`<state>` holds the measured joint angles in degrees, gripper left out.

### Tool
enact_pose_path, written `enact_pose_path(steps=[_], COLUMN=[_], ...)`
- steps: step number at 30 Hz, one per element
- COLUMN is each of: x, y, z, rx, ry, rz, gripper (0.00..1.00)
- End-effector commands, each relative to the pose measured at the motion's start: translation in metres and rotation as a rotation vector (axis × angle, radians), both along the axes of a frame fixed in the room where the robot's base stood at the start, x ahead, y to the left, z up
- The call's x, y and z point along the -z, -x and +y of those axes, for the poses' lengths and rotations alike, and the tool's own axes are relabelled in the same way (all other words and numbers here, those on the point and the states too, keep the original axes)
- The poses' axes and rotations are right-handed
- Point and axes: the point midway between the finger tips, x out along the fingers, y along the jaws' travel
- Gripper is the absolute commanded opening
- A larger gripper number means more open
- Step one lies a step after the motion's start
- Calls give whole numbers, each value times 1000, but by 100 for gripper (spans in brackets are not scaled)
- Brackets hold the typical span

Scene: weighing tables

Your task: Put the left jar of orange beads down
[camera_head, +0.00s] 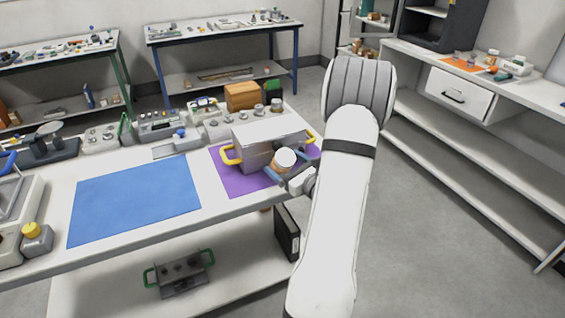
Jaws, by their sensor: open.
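A jar with a white lid (286,157) and an orange-brown body stands upright at the right part of the purple mat (228,182), close in front of a metal box. I see just this one jar with an orange tint here; its beads are too small to make out. My gripper (290,174) is open, its blue fingers low around or beside the jar. My wrist hides part of the jar's lower side, so I cannot tell whether a finger touches it or exactly what its base rests on.
The metal box (256,134) with yellow handles stands right behind the jar. A blue mat (136,200) to the left is empty. Several instruments and a wooden box (241,95) line the table's back. A black binder-like object (287,233) stands below the table's edge.

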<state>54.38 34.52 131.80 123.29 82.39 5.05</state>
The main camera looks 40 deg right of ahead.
Motion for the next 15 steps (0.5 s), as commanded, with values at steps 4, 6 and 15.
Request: enact_pose_path(steps=[4,6,15], x=[0,0,0], y=[-16,-19,-19], z=[1,0,0], rx=[0,1,2], ry=[0,0,0], rz=[-1,-1,0], gripper=[87,87,79])
